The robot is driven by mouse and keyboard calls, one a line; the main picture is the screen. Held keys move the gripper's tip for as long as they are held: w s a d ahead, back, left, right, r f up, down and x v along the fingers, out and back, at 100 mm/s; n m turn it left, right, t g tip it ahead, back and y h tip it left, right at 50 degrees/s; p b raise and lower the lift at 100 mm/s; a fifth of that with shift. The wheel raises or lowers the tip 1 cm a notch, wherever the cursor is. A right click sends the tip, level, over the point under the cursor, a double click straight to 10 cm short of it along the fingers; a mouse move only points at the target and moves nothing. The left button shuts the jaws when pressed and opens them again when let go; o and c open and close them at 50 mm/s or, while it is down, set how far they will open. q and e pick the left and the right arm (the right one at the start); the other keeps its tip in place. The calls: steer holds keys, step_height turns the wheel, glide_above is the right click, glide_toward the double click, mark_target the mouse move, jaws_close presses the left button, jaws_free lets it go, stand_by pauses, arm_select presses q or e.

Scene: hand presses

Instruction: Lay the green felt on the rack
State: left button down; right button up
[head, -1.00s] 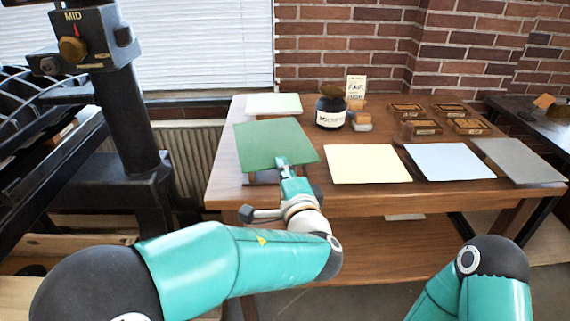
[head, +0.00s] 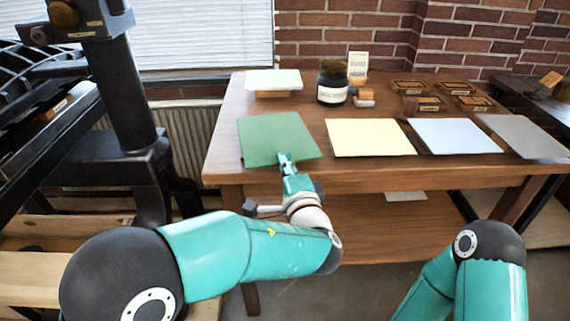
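The green felt (head: 276,137) is a flat dark green sheet at the front left of the wooden table (head: 236,105). My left gripper (head: 285,160) is at the felt's front edge and appears shut on it. What lies under the felt is hidden, so I cannot tell whether it touches the table. I cannot clearly identify the rack. A dark frame with curved bars (head: 50,85) stands at the far left. My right arm shows at the lower right, but its gripper is out of view.
A pale sheet (head: 273,78) rests on a wooden block at the back left. A dark jar (head: 332,88) stands near it. Yellow (head: 368,138), light blue (head: 455,136) and grey (head: 522,135) sheets lie to the right. Several small wooden trays are behind them.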

stand_by(0.4)
arm_select(q)
steer(key=c, duration=1.1)
jaws_free()
steer(key=shift+s+d+b, duration=0.2)
steer(key=shift+s+b, duration=0.35)
steer(key=shift+s, duration=0.45)
steer(key=shift+s+d+b, duration=0.2)
steer(key=shift+s+b, duration=0.3)
steer(key=shift+s, duration=0.45)
steer(key=shift+s+d+b, duration=0.2)
steer(key=shift+s+b, duration=0.35)
steer(key=shift+s, duration=0.45)
steer(key=shift+f, duration=0.1)
